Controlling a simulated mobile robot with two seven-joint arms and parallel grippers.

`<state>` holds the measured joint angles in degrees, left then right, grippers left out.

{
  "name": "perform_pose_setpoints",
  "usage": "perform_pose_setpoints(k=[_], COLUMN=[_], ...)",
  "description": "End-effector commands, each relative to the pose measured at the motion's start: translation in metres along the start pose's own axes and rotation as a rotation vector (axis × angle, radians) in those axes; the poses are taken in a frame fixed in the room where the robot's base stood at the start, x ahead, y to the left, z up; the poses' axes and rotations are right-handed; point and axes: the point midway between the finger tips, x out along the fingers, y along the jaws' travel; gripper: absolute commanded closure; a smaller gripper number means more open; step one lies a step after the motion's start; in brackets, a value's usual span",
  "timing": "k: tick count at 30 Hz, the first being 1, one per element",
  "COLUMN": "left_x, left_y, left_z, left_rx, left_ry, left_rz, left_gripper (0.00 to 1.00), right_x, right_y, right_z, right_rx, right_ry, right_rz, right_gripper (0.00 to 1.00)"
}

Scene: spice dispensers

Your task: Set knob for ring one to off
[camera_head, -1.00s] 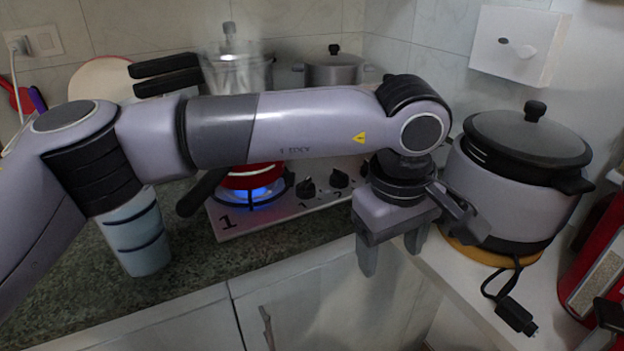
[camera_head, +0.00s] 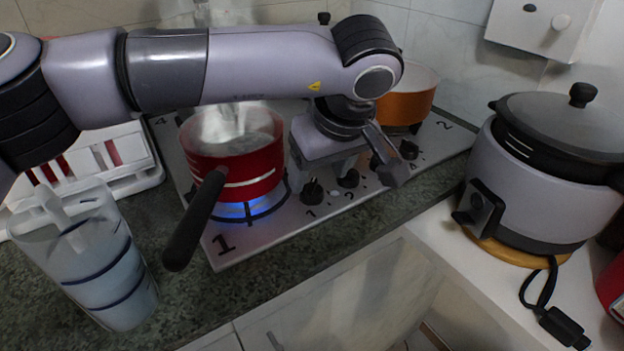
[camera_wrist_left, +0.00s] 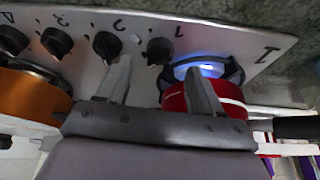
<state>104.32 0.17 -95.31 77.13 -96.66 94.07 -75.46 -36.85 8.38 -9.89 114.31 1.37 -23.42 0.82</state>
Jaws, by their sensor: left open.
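The knob for ring one (camera_head: 312,190) is a black dial on the front strip of the stove (camera_head: 222,252), beside a printed 1. It also shows in the left wrist view (camera_wrist_left: 158,52). Blue flame (camera_head: 252,207) burns on ring one under a red pot (camera_head: 245,160). My left gripper (camera_head: 325,174) is open and empty, over the stove just right of the pot. In the left wrist view its fingertips (camera_wrist_left: 158,72) are spread to either side of the ring-one knob in the picture; no contact shows. My right gripper is not in view.
The pot's black handle (camera_head: 195,220) juts over the counter front. Other knobs (camera_head: 348,178) stand to the right in a row. An orange pot (camera_head: 408,100) is behind. A blue-banded jug (camera_head: 105,265) is at left, a grey cooker (camera_head: 545,185) at right.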

Motion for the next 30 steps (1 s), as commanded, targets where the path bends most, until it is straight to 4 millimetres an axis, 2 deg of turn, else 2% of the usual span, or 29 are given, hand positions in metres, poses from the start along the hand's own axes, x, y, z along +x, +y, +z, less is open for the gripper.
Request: perform_pose_setpoints(k=[3, 9, 18, 19, 24, 30], left_x=[0.020, 0.040, 0.044, 0.044, 0.044, 0.043], left_y=[-0.001, 0.000, 0.000, 0.000, 0.000, 0.000], left_z=[0.000, 0.000, 0.000, 0.000, 0.000, 0.000], left_rx=[0.000, -0.001, -0.001, -0.001, -0.001, -0.007], left_ry=[-0.003, -0.002, -0.001, -0.001, -0.001, -0.001], left_rz=[-0.002, 0.000, 0.001, 0.001, 0.001, -0.001], left_gripper=[0.34, 0.34, 0.34, 0.37, 0.89, 0.89], right_x=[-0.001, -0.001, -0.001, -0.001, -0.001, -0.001], right_y=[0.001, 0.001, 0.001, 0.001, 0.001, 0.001], right_z=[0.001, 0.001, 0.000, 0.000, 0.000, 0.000], right_rx=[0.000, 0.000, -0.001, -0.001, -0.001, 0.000], right_ry=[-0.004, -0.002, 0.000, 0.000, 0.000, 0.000], right_rz=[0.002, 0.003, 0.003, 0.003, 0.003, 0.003], right_gripper=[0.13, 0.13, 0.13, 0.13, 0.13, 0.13])
